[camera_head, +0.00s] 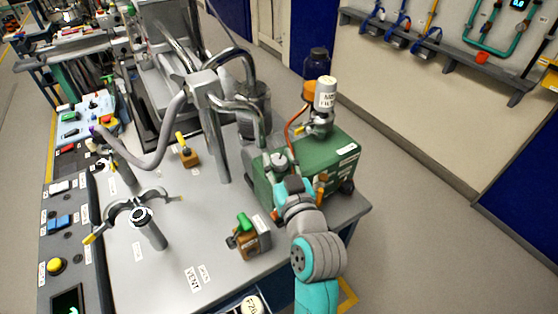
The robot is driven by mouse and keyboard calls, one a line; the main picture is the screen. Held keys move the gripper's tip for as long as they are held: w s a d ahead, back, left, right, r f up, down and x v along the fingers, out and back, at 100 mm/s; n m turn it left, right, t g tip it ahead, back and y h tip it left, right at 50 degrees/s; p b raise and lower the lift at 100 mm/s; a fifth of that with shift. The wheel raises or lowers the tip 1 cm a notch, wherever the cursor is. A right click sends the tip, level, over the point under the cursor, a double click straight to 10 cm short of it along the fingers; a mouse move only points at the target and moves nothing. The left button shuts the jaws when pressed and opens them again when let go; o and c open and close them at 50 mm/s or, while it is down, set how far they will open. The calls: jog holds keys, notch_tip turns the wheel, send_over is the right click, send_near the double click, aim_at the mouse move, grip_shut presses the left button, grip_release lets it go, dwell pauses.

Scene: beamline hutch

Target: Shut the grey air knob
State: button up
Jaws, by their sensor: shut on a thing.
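My arm reaches up from the lower edge to the green pump box (335,160) on the right of the bench. My gripper (283,168) is at the box's near left top corner, shut on what looks like the grey air knob (279,158). The fingertips are small and partly hidden by my own wrist, so the exact grip and the knob's angle cannot be made out. A small orange-brass fitting (320,186) shows just right of my wrist.
A white-capped filter (325,94) and an orange hose stand on the box. A green-handled valve block (248,236) sits left of my arm. A tall grey post (214,130) with bent pipes stands further left. The bench (180,265) is clear near its front labels.

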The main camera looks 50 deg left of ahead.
jog(key=shift+m+t+h, duration=0.6)
jog(key=shift+m+t, duration=0.3)
jog(key=shift+t, duration=0.4)
jog(key=shift+m+t+h, duration=0.3)
jog(key=shift+t, duration=0.1)
jog(key=o, duration=1.2)
jog(key=shift+c, duration=0.2)
jog(key=v, duration=1.2)
jog(key=shift+w, duration=0.1)
